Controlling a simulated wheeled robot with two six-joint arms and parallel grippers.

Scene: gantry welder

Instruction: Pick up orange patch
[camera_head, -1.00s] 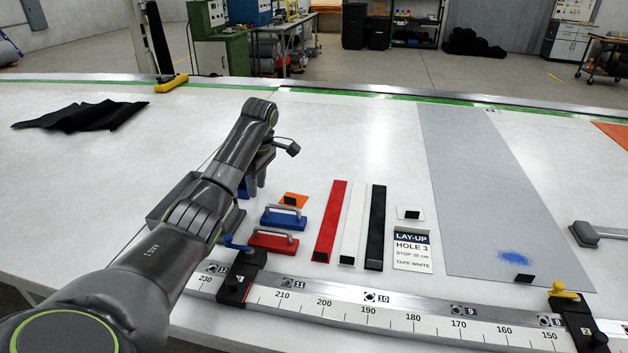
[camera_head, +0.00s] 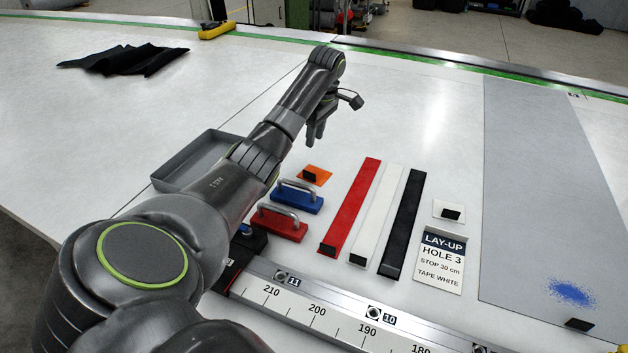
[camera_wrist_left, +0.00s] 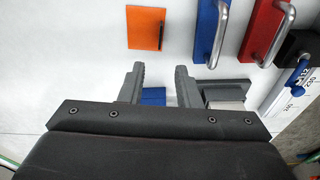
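The orange patch (camera_head: 321,172) lies flat on the white table with a small black tab standing on it, behind the blue-handled block. It also shows in the left wrist view (camera_wrist_left: 144,28), near the top, beyond the fingertips. My left gripper (camera_head: 317,132) hangs above the table, behind the patch in the head view. In the left wrist view its two fingers (camera_wrist_left: 160,72) are apart, with nothing held between them; the patch is clear of them. My right gripper is not in view.
A blue block (camera_head: 298,201) and a red block (camera_head: 279,226) with metal handles stand close to the patch. Red (camera_head: 350,207), white (camera_head: 377,215) and black (camera_head: 403,222) strips lie to the right. A grey tray (camera_head: 163,184) is partly behind my left arm.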

